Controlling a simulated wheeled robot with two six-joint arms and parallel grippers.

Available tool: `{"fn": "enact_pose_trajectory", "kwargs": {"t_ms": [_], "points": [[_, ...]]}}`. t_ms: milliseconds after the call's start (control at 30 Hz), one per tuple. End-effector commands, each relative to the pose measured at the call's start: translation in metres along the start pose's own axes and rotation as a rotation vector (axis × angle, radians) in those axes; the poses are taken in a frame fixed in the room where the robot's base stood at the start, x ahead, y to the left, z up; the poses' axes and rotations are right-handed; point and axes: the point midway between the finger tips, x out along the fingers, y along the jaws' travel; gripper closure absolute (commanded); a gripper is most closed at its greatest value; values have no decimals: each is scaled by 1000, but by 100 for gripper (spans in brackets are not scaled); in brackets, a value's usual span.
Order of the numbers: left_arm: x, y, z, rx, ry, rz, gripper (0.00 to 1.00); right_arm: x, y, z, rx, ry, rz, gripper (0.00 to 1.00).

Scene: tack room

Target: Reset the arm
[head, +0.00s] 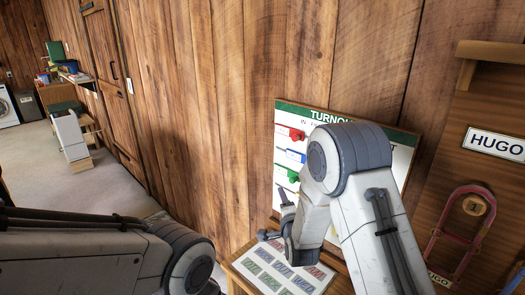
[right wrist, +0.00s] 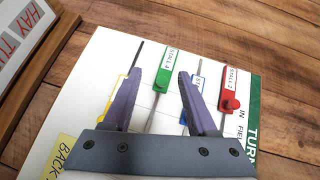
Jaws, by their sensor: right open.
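My right arm reaches in front of the turnout board (head: 405,150) on the wooden wall. My right gripper (head: 287,207) hangs bent down near the board's lower left, partly hidden by its own wrist.
The board carries a red tag (head: 297,134) and a blue tag (head: 295,155). A lettered panel (head: 265,268) sits below it on a wooden ledge. A HUGO plate (head: 497,144) and a red rack (head: 446,232) are at right. Open floor (head: 108,188) lies at left.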

Motion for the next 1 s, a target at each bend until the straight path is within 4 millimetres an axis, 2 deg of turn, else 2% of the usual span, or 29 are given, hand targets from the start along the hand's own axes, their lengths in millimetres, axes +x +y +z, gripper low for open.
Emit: {"fn": "enact_pose_trajectory", "kwargs": {"t_ms": [33,167,267,300,367,433,567,600,700,833,900,1000], "points": [[0,0,0,0,0,0,54,-9,-10,20,-75,-56,52,42],[0,0,0,0,0,0,54,-47,-13,65,-317,-229,220,42],[0,0,0,0,0,0,54,-89,-12,94,-515,-388,328,42],[0,0,0,0,0,0,54,-109,-10,104,-597,-457,365,42],[0,0,0,0,0,0,54,-141,-8,115,-722,-566,414,42],[0,0,0,0,0,0,54,-181,-4,124,-868,-699,460,42],[0,0,0,0,0,0,54,-262,4,127,-1128,-967,517,42],[0,0,0,0,0,0,54,-286,6,124,-1205,-1048,527,42],[0,0,0,0,0,0,54,-339,12,113,-1370,-1234,540,42],[0,0,0,0,0,0,54,-385,17,96,-1511,-1409,541,42],[0,0,0,0,0,0,54,-399,19,89,-1554,-1467,541,42],[0,0,0,0,0,0,54,-408,20,86,-1580,-1507,543,42]]}}
